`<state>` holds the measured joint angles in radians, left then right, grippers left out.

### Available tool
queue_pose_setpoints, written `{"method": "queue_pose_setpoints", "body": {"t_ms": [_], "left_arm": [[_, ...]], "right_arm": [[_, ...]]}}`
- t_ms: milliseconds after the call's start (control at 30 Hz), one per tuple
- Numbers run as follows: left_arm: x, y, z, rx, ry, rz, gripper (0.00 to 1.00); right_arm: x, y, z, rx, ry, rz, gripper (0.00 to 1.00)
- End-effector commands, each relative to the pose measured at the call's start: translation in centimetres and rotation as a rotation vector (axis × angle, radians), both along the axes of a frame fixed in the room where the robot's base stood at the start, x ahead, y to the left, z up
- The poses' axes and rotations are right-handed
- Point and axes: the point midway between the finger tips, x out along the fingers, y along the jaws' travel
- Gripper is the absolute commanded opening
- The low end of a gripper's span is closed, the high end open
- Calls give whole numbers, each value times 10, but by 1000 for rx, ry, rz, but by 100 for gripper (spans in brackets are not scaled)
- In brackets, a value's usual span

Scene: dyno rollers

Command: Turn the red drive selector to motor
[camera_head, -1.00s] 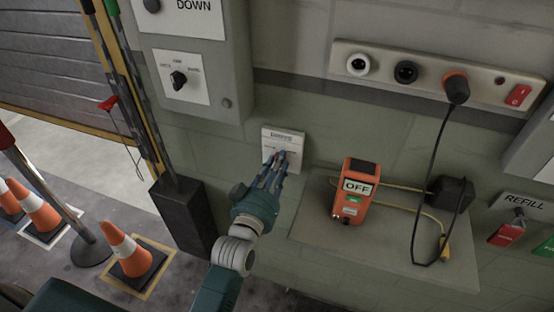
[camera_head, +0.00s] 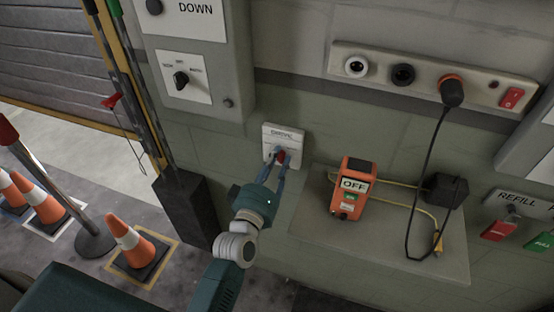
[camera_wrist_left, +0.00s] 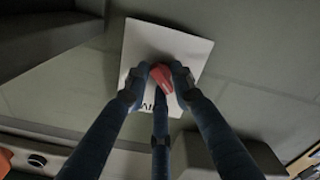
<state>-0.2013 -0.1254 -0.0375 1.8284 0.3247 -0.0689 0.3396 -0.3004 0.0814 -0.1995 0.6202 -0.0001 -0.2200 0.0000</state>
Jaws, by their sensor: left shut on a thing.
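The red drive selector (camera_head: 281,156) sits on a white wall plate (camera_head: 284,134) labelled DRIVE. My left gripper (camera_head: 279,160) reaches up to it from below, with its fingers around the red knob. In the left wrist view the red knob (camera_wrist_left: 162,76) lies between the fingertips of my left gripper (camera_wrist_left: 160,78), in front of the white plate (camera_wrist_left: 165,40). The fingers are shut on the knob. The knob's pointer and most of the small plate markings are hidden or too small to read. My right gripper is not in view.
An orange OFF box (camera_head: 351,187) stands on a grey shelf (camera_head: 400,258) to the right, with a yellow cable and black plug block (camera_head: 446,189). A grey control box (camera_head: 215,60) hangs above left. Traffic cones (camera_head: 131,240) stand on the floor at left.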

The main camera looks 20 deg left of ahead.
Motion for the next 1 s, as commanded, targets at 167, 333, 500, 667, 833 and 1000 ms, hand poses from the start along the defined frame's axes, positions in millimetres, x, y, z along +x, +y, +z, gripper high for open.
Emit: {"method": "queue_pose_setpoints", "body": {"t_ms": [167,333,500,667,833,1000], "left_arm": [[0,-3,1,-13,0,-5,0],[0,-3,2,-13,-2,-4,0],[0,-3,2,-12,-3,-3,35],[0,-1,2,-9,-3,-2,35],[-6,-1,1,-7,-2,-1,35],[-34,0,0,-8,0,-1,35]], "right_arm": [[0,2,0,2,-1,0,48],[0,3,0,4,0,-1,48],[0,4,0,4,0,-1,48],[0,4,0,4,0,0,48],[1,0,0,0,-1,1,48],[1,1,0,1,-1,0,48]]}}
